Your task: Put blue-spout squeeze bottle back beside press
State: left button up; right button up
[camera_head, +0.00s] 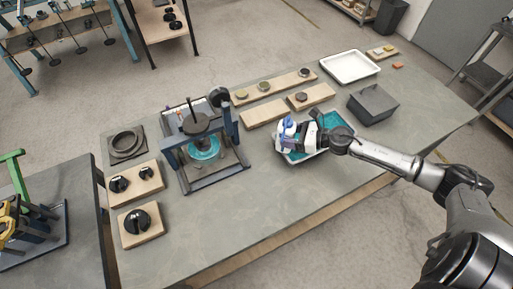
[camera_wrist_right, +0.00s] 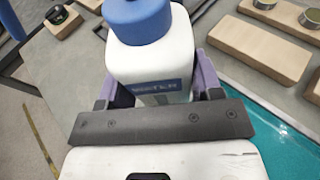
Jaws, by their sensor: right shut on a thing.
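The squeeze bottle (camera_wrist_right: 150,62) is white with a blue top and a blue label. My right gripper (camera_wrist_right: 162,85) is shut around the bottle's body, with purple fingers on both sides of it. In the head view the bottle (camera_head: 287,130) is small and partly hidden by the right gripper (camera_head: 294,134), at the left part of a teal-lined tray (camera_head: 322,151). I cannot tell whether it touches the tray. The press (camera_head: 230,130), a dark blue frame with a black top disc and a teal round part, stands left of the gripper. My left gripper is out of view.
Wooden boards with small round parts (camera_head: 264,86) lie behind the tray. A dark grey box (camera_head: 373,103) and an empty white tray (camera_head: 350,67) are to the right. Knob boards (camera_head: 139,224) stand at the left. The table front between press and tray is clear.

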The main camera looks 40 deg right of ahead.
jog(key=shift+w+a+f+b, duration=0.1)
jog(key=shift+w+a+f, duration=0.65)
jog(key=shift+w+f, duration=1)
jog(key=shift+w+a+f+b, duration=0.1)
jog(key=shift+w+a+f, duration=0.7)
jog(key=shift+w+f, duration=1)
jog(key=shift+w+a+f+b, duration=0.1)
jog(key=shift+w+a+f, duration=0.65)
jog(key=shift+w+f, duration=1)
jog(key=shift+f, duration=0.1)
jog(key=shift+f, duration=0.1)
jog(key=o, duration=0.7)
jog(key=shift+o, duration=0.2)
